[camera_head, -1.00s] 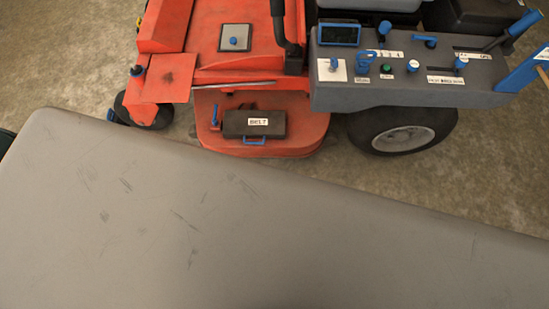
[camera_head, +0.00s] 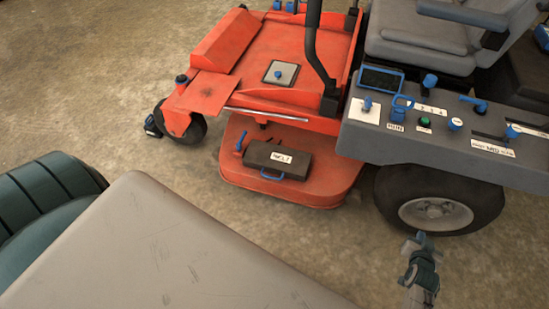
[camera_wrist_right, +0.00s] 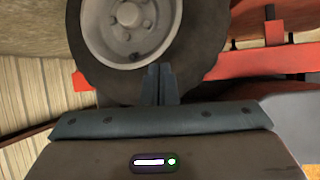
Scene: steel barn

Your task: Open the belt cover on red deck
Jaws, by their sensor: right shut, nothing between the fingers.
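The belt cover (camera_head: 270,154) is a dark grey box lid with a white label and a blue handle (camera_head: 272,176) on its front edge. It lies closed on the red deck (camera_head: 325,189) of the mower. A small blue lever (camera_head: 240,142) stands upright just left of the cover. My right gripper (camera_head: 420,240) is at the lower right of the head view, to the right of the cover and well apart from it. It is shut and empty; its fingertips (camera_wrist_right: 160,72) point toward a wheel in the wrist view. My left gripper is not in view.
The mower's rear wheel (camera_head: 440,208) is close to my right gripper, and also shows in the wrist view (camera_wrist_right: 125,28). A grey control console (camera_head: 400,140) with blue knobs overhangs right of the deck. Concrete floor (camera_head: 340,245) in front of the deck is clear.

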